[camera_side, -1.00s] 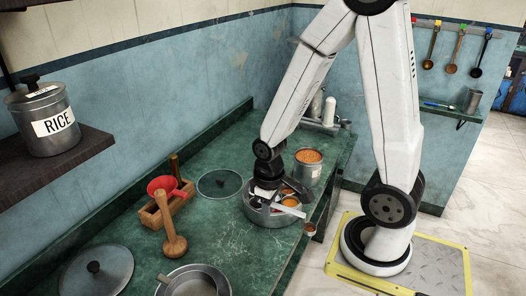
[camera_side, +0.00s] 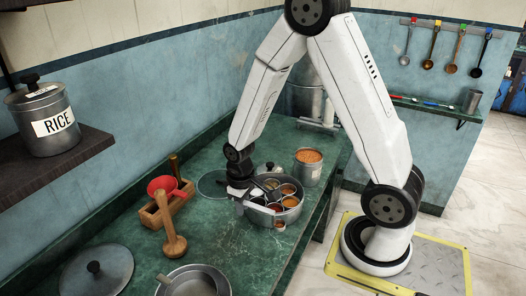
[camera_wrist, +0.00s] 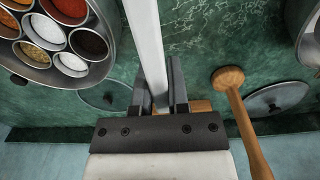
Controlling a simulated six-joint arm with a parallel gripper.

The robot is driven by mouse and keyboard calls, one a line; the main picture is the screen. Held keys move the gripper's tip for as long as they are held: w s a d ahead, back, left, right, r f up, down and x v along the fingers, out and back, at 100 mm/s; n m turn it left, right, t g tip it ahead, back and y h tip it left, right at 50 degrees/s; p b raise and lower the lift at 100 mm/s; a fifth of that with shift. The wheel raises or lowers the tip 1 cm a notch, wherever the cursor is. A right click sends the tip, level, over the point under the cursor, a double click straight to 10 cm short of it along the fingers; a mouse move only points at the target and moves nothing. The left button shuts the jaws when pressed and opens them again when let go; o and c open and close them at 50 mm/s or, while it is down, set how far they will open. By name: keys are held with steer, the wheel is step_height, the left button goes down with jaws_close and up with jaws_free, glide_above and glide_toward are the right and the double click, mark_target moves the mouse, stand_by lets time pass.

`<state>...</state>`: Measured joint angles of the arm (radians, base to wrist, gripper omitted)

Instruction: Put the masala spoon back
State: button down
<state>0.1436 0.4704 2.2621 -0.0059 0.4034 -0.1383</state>
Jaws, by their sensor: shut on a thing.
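My gripper (camera_side: 241,199) is shut on the pale, flat handle of the masala spoon (camera_side: 259,208). The handle runs right from the fingers, across the near side of the masala tin (camera_side: 292,220). Its small bowl seems to show low in front of the tin wall. In the wrist view the handle (camera_wrist: 146,35) stands between the fingers (camera_wrist: 162,85) and runs out of the top of the picture, so the bowl is hidden there. The tin is round, steel and open, with several spice cups; it also shows in the wrist view (camera_wrist: 112,42), left of the handle.
A round lid (camera_side: 212,182) lies behind my gripper. A wooden box (camera_side: 152,215) with a red funnel and a wooden masher (camera_side: 174,245) stand left. An orange-filled pot (camera_side: 308,172) stands behind the tin. Ladles (camera_side: 452,66) hang above a small wall shelf (camera_side: 440,109).

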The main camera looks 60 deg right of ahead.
glide_above(228, 228)
steer(key=shift+s+f, duration=0.15)
steer(key=shift+f, duration=1.3)
steer(key=shift+s+f, duration=0.15)
steer(key=shift+f, duration=1.3)
steer(key=shift+w+f, duration=0.1)
steer(key=shift+w+f, duration=0.1)
steer(key=shift+f, duration=1.65)
steer(key=shift+f, duration=0.1)
steer(key=c, duration=0.6)
jaws_free()
steer(key=shift+r, duration=6.15)
